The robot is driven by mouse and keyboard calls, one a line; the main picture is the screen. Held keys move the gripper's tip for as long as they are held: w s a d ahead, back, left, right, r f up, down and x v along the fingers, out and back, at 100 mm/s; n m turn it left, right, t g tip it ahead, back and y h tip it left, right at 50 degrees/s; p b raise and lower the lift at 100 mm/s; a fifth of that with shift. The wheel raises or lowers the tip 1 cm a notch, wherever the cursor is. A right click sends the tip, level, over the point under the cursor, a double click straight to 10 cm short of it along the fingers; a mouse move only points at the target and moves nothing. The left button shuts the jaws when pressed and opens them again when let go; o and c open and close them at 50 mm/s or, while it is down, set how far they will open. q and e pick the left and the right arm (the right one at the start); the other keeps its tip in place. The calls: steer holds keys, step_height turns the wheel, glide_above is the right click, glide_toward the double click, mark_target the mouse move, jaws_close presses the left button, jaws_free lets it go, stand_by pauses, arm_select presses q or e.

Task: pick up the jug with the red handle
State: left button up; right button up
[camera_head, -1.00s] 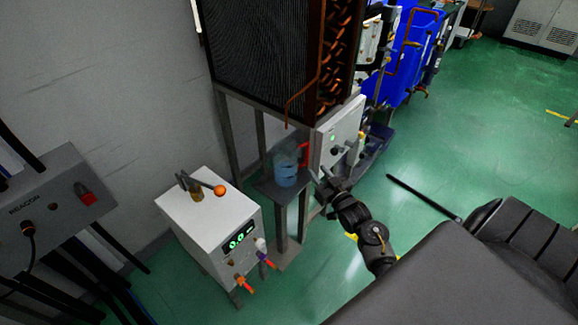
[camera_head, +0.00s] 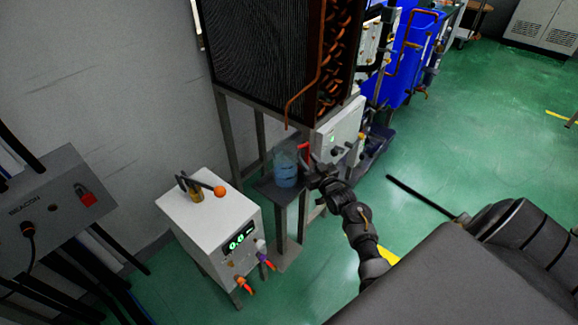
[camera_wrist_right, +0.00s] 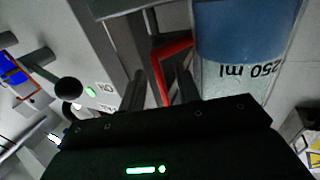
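The jug (camera_head: 286,172) is clear with blue contents and a red handle (camera_head: 304,150) on its right side. It stands upright on a small dark shelf (camera_head: 268,188) under the large finned unit. My right gripper (camera_head: 311,170) is just right of the jug at handle height. In the right wrist view, the jug (camera_wrist_right: 235,55) fills the upper right, with "250 ml" upside down. The red handle (camera_wrist_right: 160,75) lies between the two dark, spread fingers of my right gripper (camera_wrist_right: 160,88). I cannot tell whether they touch it. My left gripper is out of view.
A white box (camera_head: 210,220) with a green display and an orange-knobbed lever stands left of the shelf. A grey control box (camera_head: 340,135) with knobs is close behind my right gripper. A copper pipe (camera_head: 292,105) hangs above the jug. Green floor to the right is open.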

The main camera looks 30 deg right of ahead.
jaws_close()
stand_by(0.3)
steer(key=shift+r, duration=0.15)
